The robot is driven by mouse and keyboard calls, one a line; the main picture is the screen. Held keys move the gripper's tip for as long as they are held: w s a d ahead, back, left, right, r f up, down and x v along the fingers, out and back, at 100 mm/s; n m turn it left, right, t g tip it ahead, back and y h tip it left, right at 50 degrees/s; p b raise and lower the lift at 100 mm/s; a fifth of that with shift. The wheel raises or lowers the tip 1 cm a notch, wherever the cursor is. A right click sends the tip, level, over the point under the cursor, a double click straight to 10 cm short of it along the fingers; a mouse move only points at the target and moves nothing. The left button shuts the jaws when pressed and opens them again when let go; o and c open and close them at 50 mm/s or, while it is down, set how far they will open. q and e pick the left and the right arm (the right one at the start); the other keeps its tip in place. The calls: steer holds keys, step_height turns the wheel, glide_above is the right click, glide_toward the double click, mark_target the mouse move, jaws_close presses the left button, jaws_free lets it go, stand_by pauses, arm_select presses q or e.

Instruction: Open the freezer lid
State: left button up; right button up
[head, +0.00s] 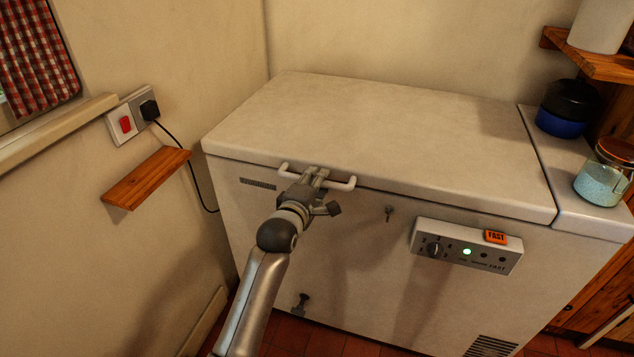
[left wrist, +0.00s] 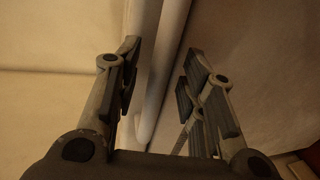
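The chest freezer's pale lid (head: 370,130) lies shut on its white body (head: 330,265). A white bar handle (head: 342,185) sits at the lid's front edge, left of centre. My left gripper (head: 316,173) is at the middle of this handle and hides part of it. In the left wrist view the gripper (left wrist: 160,78) is open, its dark-padded fingers apart. The handle (left wrist: 168,70) runs between them there, with a gap visible on the right finger's side. Contact with the left finger is hard to tell. My right gripper is in neither view.
A blue container (head: 566,108) and a glass jar (head: 606,172) stand on the fixed section right of the lid. A small wooden shelf (head: 146,178) juts from the left wall. The lid top is clear.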

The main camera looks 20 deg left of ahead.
arm_select(q)
steer(key=shift+w, duration=0.5)
steer(key=shift+f, duration=0.1)
jaws_close()
